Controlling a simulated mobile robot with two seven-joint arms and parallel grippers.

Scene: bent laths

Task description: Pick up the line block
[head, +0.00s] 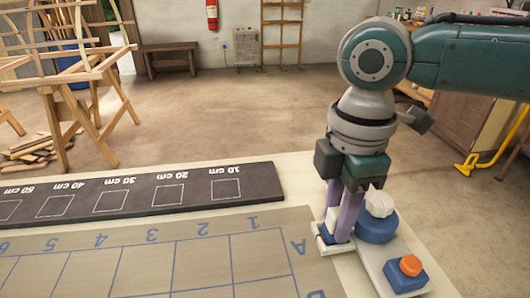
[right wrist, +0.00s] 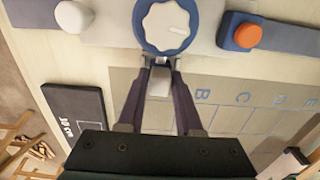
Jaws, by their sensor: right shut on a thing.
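In the right wrist view the fingertips (right wrist: 160,63) close on a small pale grey block, which I take for the line block (right wrist: 159,82). In the head view the fingers largely hide it. A white and blue piece shows at their tips, and I cannot tell whether it is part of the block. I cannot tell whether the block is clear of the surface. My left gripper is not in view.
A blue base with a white knob (head: 379,204) stands close right of the fingers; an orange button (head: 410,265) on a blue box is nearer. A dark strip with centimetre marks (head: 150,190) and a lettered grid board (head: 190,255) lie to the left. Wooden trestles (head: 80,90) stand behind.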

